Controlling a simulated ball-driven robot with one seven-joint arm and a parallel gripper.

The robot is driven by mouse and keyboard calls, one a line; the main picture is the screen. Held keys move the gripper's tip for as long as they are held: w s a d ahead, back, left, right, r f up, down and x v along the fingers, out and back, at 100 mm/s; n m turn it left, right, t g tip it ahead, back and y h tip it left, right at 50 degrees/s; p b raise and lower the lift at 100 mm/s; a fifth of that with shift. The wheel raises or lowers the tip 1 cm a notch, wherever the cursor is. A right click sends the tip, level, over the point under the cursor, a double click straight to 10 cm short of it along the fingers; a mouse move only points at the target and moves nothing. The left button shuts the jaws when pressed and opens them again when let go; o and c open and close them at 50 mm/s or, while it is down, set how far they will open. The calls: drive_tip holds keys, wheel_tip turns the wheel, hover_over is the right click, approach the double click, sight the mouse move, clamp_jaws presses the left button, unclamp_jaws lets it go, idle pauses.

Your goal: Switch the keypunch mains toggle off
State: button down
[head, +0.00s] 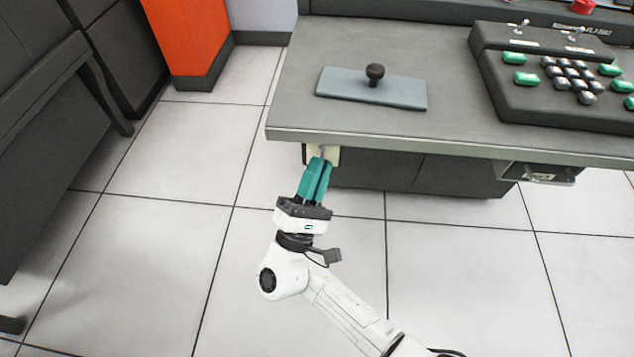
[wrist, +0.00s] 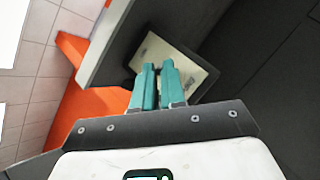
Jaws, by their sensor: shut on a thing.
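A cream switch plate (head: 335,157) sits just under the front edge of the desk, near its left corner. It also shows in the wrist view (wrist: 152,48) beyond my fingers. My gripper (head: 319,163) has its two teal fingers at the plate, pointing at it. The fingers are closed on the small grey mains toggle (head: 324,150), of which only a bit shows past the fingertips in the head view. I cannot tell which way the toggle is thrown.
The grey desk top (head: 300,125) overhangs directly above my fingers. On it are a blue-grey plate with a black knob (head: 375,75) and a dark keypad console (head: 560,75). An orange cabinet (head: 190,40) stands behind left. The tiled floor left of my arm is clear.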

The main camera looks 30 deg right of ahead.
drive_tip(key=shift+f+m+h+b, duration=0.2)
drive_tip(key=shift+m+h+b, duration=0.1)
drive_tip(key=shift+h+b, duration=0.2)
drive_tip(key=c, duration=1.2)
unclamp_jaws()
drive_tip(key=shift+w, duration=0.1)
drive_tip(key=v, duration=1)
drive_tip(key=shift+s+a+f, duration=0.2)
drive_tip(key=shift+s+f, duration=0.05)
drive_tip(key=shift+f, duration=0.05)
